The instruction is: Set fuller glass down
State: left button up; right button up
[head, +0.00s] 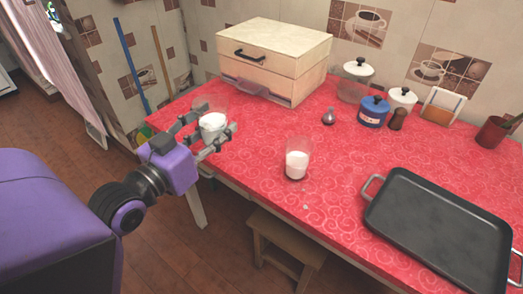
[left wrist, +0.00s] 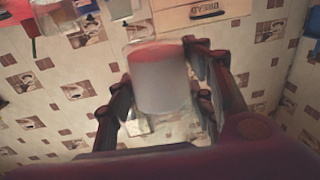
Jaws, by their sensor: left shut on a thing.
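My left gripper (head: 218,136) is shut on a clear glass with white contents (head: 212,121), near the left end of the red counter. The held glass also fills the middle of the left wrist view (left wrist: 160,80), between the fingers of my left gripper (left wrist: 162,98). The fingers hide part of its lower side, and I cannot tell whether its base touches the counter. A second clear glass with white contents (head: 297,164) stands upright on the counter, to the right and nearer the front edge. The fill levels are hard to compare. My right gripper is not in view.
The red oilcloth counter (head: 255,150) is bare between the two glasses. A wooden bread box (head: 270,60) stands behind the held glass. A dark tray (head: 440,230) lies at right. Several jars, including a blue one (head: 372,113), stand at the back. A stool (head: 285,240) is below.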

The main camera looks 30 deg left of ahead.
pick_arm(q)
jog(key=shift+w+d+r, duration=0.1)
jog(key=shift+d+r, duration=0.05)
jog(key=shift+r, duration=0.05)
jog(key=shift+d, duration=0.25)
jog(key=shift+w+a+f, duration=0.1)
jog(key=shift+f, duration=0.05)
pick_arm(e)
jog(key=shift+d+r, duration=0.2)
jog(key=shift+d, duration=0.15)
